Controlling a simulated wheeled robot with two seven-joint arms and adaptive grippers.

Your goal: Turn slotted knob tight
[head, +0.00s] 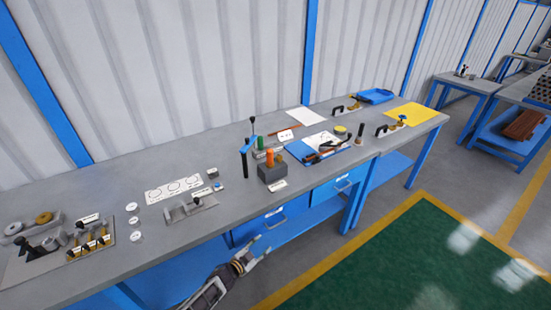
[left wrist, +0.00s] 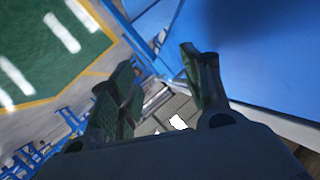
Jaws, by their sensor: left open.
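I cannot make out for sure which part is the slotted knob at this size. A grey bracket fixture (head: 188,208) stands nearer the middle. My left gripper (head: 243,262) is below the bench's front edge, apart from everything on top. In the left wrist view its two fingers (left wrist: 160,88) are spread with nothing held between them. My right gripper is not in view.
The grey bench (head: 110,270) has blue drawers (head: 272,222) close to my left gripper. A dark block with an orange-topped piece (head: 271,173), a blue tool tray (head: 325,158) and a yellow sheet (head: 410,114) are farther right. A white sheet with circles (head: 173,189) lies flat.

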